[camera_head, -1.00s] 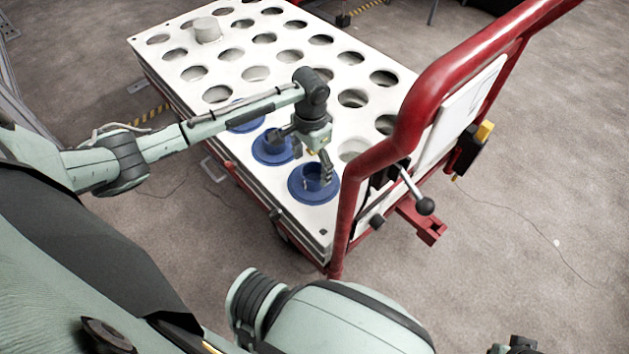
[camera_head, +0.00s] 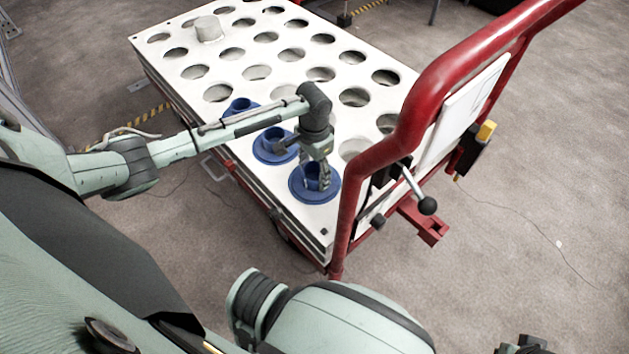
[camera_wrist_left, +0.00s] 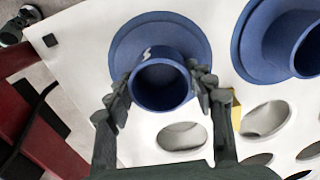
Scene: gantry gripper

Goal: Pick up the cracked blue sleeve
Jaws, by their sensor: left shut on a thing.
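A blue flanged sleeve (camera_head: 301,193) sits upright in the white tray's front corner, nearest the red rail. In the left wrist view this sleeve (camera_wrist_left: 160,50) shows a wide flange, a hollow collar and a small white jagged mark on the collar. My left gripper (camera_head: 318,180) is lowered onto it; in the left wrist view its fingers (camera_wrist_left: 161,88) are on both sides of the collar, shut on it. The flange appears to lie on the tray top. At the bottom right edge, a dark cut-off part (camera_head: 520,346) seems to be my right gripper; its fingers are not clear.
Two more blue sleeves stand along the same tray edge, a middle one (camera_head: 265,153) and a farther one (camera_head: 238,103). The white tray (camera_head: 318,228) has many empty holes and a grey cylinder (camera_head: 208,29) at the back. A red rail (camera_head: 347,225) rises close on the right.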

